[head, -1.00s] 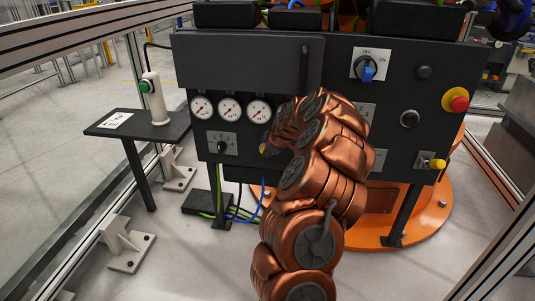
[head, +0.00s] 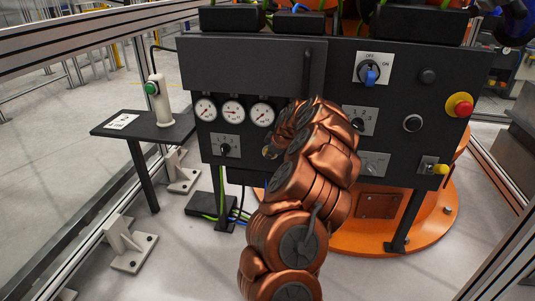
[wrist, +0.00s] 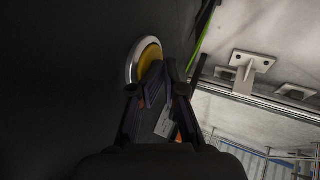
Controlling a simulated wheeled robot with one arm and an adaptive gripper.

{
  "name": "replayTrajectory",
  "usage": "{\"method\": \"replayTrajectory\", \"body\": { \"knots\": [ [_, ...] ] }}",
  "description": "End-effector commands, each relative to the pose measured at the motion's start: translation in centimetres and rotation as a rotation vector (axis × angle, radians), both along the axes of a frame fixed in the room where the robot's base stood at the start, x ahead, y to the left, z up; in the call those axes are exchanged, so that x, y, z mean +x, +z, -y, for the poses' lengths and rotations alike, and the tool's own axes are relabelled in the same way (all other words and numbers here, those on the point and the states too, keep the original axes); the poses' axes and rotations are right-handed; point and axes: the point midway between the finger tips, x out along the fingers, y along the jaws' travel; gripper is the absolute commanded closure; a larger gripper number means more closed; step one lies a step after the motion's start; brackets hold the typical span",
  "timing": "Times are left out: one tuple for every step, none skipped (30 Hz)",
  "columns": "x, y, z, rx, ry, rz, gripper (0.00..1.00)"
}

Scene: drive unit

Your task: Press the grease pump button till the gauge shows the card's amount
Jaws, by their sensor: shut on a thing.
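Three round gauges, left (head: 205,109), middle (head: 233,112) and right (head: 263,115), sit on the dark panel; their figures are too small to read. A white card (head: 122,121) lies on the side shelf, its print unclear. A cream upright handle (head: 158,100) with a green button (head: 152,88) stands there too. In the wrist view a yellow button (wrist: 150,57) in a chrome ring lies just beyond my gripper (wrist: 158,88). My gripper is shut on a dark thing with a white label (wrist: 165,122), hard to make out. Contact with the button is unclear. My arm hides part of the panel.
The panel (head: 250,65) carries a blue rotary switch (head: 369,75), a red emergency stop (head: 460,106), a small selector (head: 226,149) and a yellow-tipped switch (head: 440,169). The black shelf (head: 165,131) is at left. Cables and a black box (head: 207,205) lie below. Metal rails flank the area.

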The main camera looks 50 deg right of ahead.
Motion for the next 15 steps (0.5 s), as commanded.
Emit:
{"method": "replayTrajectory", "body": {
  "knots": [
    [-0.2,0.1,0.6,-0.009,-0.009,0.004,1.00],
    [-0.2,0.2,0.6,-0.009,-0.009,0.004,1.00],
    [-0.3,0.2,0.6,-0.010,-0.010,0.004,1.00],
    [-0.3,0.3,0.6,-0.010,-0.010,0.004,1.00],
    [-0.4,0.4,0.6,-0.011,-0.010,0.005,1.00],
    [-0.5,0.6,0.6,-0.011,-0.010,0.006,1.00],
    [-0.5,0.8,0.6,-0.011,-0.010,0.006,1.00],
    [-0.6,1.0,0.5,-0.012,-0.009,0.007,1.00],
    [-0.8,1.3,0.4,-0.012,-0.010,0.008,1.00],
    [-0.9,1.6,0.3,-0.012,-0.010,0.010,1.00],
    [-1.1,1.9,0.2,-0.011,-0.009,0.010,1.00],
    [-1.3,2.2,0.1,-0.012,-0.008,0.010,1.00],
    [-1.4,2.5,-0.1,-0.011,-0.007,0.009,1.00],
    [-1.6,2.7,-0.2,-0.012,-0.005,0.007,1.00],
    [-1.8,3.1,-0.4,-0.010,-0.004,0.007,1.00]
  ]
}}
